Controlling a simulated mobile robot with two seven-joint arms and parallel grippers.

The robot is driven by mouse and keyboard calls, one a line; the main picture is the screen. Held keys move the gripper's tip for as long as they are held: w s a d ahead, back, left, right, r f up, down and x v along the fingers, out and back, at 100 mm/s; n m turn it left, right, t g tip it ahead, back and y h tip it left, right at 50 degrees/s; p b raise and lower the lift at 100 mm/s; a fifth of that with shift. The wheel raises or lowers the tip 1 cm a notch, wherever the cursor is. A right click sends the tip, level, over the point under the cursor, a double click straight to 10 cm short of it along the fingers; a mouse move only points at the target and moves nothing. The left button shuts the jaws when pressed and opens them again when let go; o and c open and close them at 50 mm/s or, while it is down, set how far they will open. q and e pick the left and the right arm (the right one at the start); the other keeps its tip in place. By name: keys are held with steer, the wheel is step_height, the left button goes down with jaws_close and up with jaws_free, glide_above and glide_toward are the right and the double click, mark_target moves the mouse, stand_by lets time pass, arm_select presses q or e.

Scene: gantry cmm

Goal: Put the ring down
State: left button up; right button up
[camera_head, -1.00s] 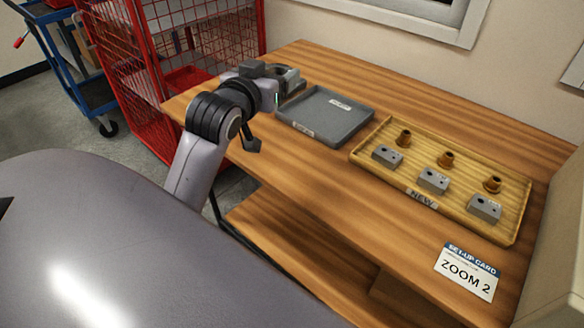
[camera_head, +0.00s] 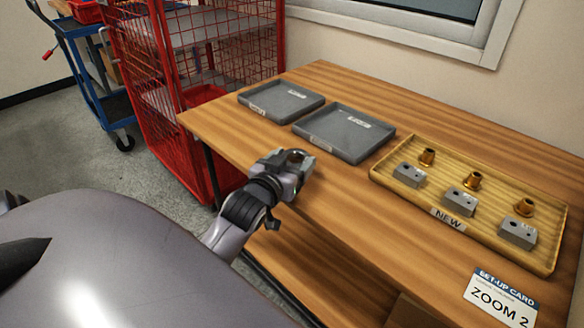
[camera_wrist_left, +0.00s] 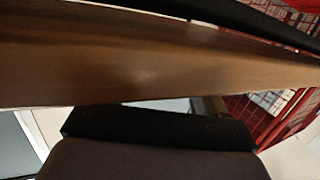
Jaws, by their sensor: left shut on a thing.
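My left gripper (camera_head: 297,160) is shut on a small dark metal ring (camera_head: 294,154) at the table's front edge, just in front of the middle grey tray. The ring's hole faces upward and the fingers cover part of its sides. I cannot tell whether the ring touches the wooden table (camera_head: 330,205) or is just above it. In the left wrist view a brown wooden surface (camera_wrist_left: 150,65) fills the upper part, and the ring cannot be made out. My right gripper is not in view.
Two grey trays, the left one (camera_head: 262,112) and the middle one (camera_head: 372,152), look empty. The yellow NEW tray (camera_head: 408,206) holds grey blocks and brass bushings. A set-up card (camera_head: 500,300) lies at front right. A red cage (camera_head: 150,125) stands left of the table.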

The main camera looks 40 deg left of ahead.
arm_select(q)
steer(key=shift+f, duration=0.3)
steer(key=shift+f, duration=0.1)
steer(key=o, duration=1.4)
steer(key=shift+f, duration=0.15)
